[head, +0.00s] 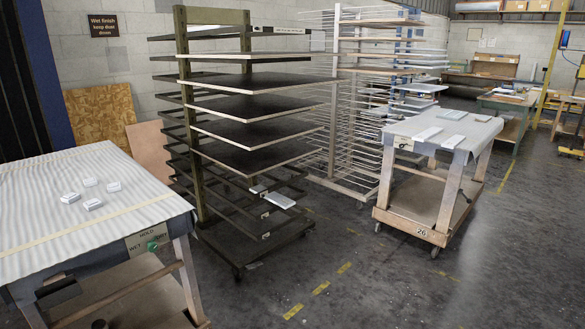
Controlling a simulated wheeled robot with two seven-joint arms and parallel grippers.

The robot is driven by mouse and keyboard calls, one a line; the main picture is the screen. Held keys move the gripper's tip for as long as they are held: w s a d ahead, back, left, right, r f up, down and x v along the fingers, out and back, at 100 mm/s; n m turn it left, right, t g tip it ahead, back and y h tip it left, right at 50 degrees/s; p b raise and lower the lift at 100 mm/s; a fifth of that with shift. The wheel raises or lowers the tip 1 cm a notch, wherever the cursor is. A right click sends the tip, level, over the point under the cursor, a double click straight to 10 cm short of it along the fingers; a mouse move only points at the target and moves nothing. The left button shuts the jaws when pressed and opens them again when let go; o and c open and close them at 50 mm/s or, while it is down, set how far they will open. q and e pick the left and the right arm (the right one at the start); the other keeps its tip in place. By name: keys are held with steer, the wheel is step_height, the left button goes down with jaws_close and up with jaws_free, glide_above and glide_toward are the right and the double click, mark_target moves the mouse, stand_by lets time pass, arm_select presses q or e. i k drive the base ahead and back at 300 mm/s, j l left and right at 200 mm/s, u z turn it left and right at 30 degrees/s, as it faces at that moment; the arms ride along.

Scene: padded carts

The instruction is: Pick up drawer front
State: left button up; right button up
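Several flat panels that could be drawer fronts lie on the grey padded top of the right cart (400,129). One is a long white panel (427,133), one a smaller white panel (454,141), one a grey panel (453,115), and one a small pale piece (483,118). Another small white panel (280,200) rests low on the dark rack (196,120), sticking out at its front. I cannot tell which is the drawer front meant. Neither of my grippers is in view.
A padded cart (120,225) at the left holds several small white blocks (91,182). A white wire rack (335,90) stands behind the dark rack. Floor with yellow dashes (321,288) is clear between the carts. Plywood (100,112) leans on the wall.

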mark_target(283, 202)
steer(key=i+z, duration=0.2)
steer(key=i, duration=0.8)
steer(key=i+j+z, duration=0.15)
steer(key=i, duration=0.85)
steer(key=i+u, duration=0.25)
steer(key=i, duration=0.2)
steer(key=i+l+u, duration=0.3)
steer(key=i, duration=0.15)
steer(key=j, duration=0.1)
